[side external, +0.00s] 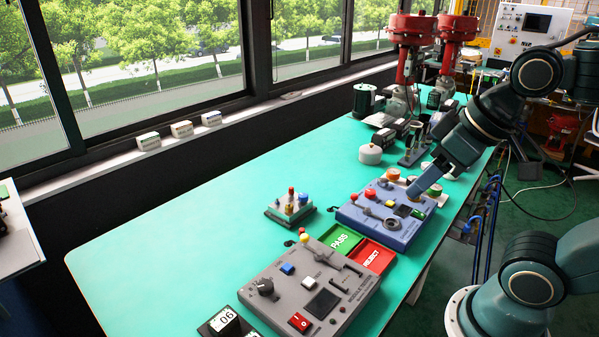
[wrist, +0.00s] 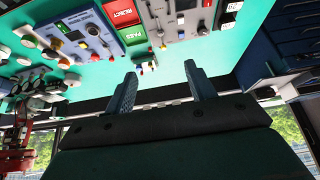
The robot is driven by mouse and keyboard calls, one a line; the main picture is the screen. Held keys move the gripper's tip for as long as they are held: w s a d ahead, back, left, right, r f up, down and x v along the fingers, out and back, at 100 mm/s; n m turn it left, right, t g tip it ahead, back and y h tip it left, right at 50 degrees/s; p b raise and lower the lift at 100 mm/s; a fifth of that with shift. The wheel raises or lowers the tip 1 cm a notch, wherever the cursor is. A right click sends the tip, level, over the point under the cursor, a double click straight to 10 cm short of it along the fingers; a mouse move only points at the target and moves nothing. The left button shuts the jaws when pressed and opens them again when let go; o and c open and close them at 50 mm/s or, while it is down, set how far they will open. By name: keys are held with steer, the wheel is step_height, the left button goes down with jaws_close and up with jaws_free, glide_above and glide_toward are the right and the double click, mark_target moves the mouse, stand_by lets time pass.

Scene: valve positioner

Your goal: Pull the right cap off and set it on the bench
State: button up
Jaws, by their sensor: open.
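I cannot make out for sure which part is the right cap. Near the back of the bench stand two red-topped valve assemblies (side external: 405,40), with dark units and fittings around their bases. A round pale pot-like part (side external: 370,154) stands on the bench in front of them. My gripper (side external: 416,188) is over the back right of the blue panel box (side external: 378,222), partly hidden by its own wrist. In the wrist view my gripper (wrist: 160,70) has its two fingers wide apart with nothing between them. The red valves (wrist: 15,150) show at the left edge there.
The green bench (side external: 170,240) is clear at the front left. A grey tester panel (side external: 312,285), a green PASS tray (side external: 341,240), a red REJECT tray (side external: 372,256) and a small block with coloured knobs (side external: 290,208) stand on it. Windows line the far side.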

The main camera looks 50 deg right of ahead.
steer(key=shift+w+r, duration=0.15)
steer(key=shift+w, duration=0.25)
steer(key=shift+c, duration=1.1)
steer(key=n+g+y, duration=0.1)
steer(key=n+y, duration=0.1)
steer(key=n, duration=0.2)
glide_above(291, 187)
steer(key=s+d, duration=0.2)
steer(key=s, duration=0.4)
step_height(291, 187, down, 16)
steer(key=shift+w+d, duration=0.15)
steer(key=shift+w, duration=0.1)
steer(key=shift+s+x, duration=0.2)
steer(key=shift+x, duration=6.7)
steer(key=shift+d, duration=0.1)
